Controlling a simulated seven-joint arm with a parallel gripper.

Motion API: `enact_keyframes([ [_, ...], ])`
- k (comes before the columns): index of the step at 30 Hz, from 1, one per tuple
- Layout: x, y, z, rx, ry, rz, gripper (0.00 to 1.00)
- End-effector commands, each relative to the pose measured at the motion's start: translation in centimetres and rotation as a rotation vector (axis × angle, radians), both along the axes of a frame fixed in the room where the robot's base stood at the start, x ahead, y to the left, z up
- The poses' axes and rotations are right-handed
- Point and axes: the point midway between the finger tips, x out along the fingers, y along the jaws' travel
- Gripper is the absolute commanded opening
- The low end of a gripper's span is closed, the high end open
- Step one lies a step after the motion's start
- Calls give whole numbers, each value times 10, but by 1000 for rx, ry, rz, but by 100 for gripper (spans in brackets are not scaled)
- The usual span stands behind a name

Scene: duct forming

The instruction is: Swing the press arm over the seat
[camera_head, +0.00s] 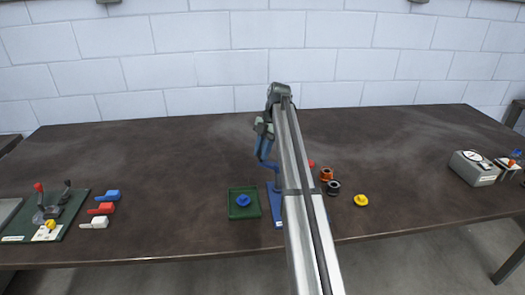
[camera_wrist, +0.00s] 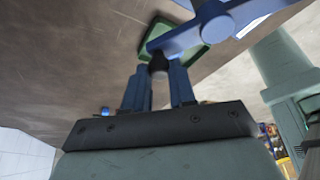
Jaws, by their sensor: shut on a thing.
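The blue press arm (camera_wrist: 190,35) crosses the top of the wrist view, with a dark round handle (camera_wrist: 158,63) at its near end. My gripper (camera_wrist: 159,72) has its two blue fingers on either side of this handle and is shut on it. In the head view my gripper (camera_head: 263,150) is above the blue press base (camera_head: 276,200), which my arm partly hides. A green square tray (camera_head: 233,209) stands left of the base with a blue knobbed disc (camera_head: 243,200) in it. The seat cannot be told apart clearly.
Right of my arm are an orange ring piece (camera_head: 326,174), a dark ring piece (camera_head: 333,187) and a yellow knobbed disc (camera_head: 361,201). A green lever board (camera_head: 70,213) and coloured blocks are at left. A grey dial box (camera_head: 474,168) is far right. The back of the table is clear.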

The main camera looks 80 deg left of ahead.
Motion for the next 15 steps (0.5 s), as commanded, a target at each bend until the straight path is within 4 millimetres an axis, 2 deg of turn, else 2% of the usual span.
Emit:
enact_keyframes([
  [1, 0, 0, 0, 1, -2, -2, 27],
  [8, 0, 0, 0, 0, -1, -2, 49],
  [15, 0, 0, 0, -1, 0, -2, 50],
])
